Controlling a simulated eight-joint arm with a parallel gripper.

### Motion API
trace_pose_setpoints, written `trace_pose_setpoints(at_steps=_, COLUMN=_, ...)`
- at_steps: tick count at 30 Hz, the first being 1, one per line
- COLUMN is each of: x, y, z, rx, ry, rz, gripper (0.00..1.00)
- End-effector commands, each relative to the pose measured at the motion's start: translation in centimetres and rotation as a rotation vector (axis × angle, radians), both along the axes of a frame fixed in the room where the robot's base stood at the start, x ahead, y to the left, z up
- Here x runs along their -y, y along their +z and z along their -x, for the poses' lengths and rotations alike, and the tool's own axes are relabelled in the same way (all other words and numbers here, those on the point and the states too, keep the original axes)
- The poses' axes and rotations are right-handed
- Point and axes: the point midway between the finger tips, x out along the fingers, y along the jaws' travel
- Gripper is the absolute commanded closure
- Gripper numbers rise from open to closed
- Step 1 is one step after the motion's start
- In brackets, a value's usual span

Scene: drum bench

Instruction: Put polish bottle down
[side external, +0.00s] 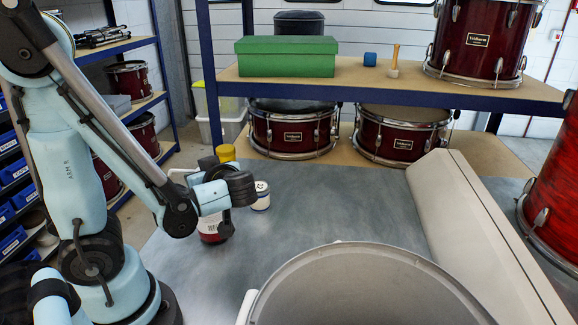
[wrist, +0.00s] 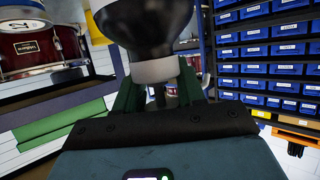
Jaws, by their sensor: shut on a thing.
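My gripper (side external: 222,212) is low over the left part of the grey bench in the side external view. It is shut on a bottle (side external: 209,236) with a dark red body and a pale label, largely hidden behind my arm. The bottle looks roughly upright, and I cannot tell whether its base touches the bench. In the wrist view, a black and white rounded part (wrist: 152,68), apparently of the held bottle, fills the top centre before the green fingers of my gripper (wrist: 160,92).
A small white jar (side external: 261,196) stands just right of my gripper, with a yellow-topped item (side external: 225,152) behind. A large drum (side external: 365,285) fills the front, and a long pale case (side external: 480,230) lies at right. Bare bench (side external: 345,205) lies between. A shelf (side external: 400,92) runs behind.

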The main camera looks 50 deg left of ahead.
Motion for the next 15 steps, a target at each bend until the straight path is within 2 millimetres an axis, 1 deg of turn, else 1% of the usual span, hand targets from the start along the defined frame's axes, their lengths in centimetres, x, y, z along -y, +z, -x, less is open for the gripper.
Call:
trace_pose_setpoints(at_steps=8, x=0.0, y=-0.17, z=-0.04, rx=0.0, ry=0.0, rz=-0.002, gripper=1.0)
trace_pose_setpoints(at_steps=9, x=0.0, y=-0.27, z=-0.03, rx=0.0, ry=0.0, rz=0.0, gripper=0.6)
trace_pose_setpoints(at_steps=14, x=0.0, y=-0.23, z=-0.01, rx=0.0, ry=0.0, rz=0.0, gripper=0.35)
trace_pose_setpoints(at_steps=15, x=0.0, y=-0.23, z=-0.01, rx=0.0, ry=0.0, rz=0.0, gripper=0.35)
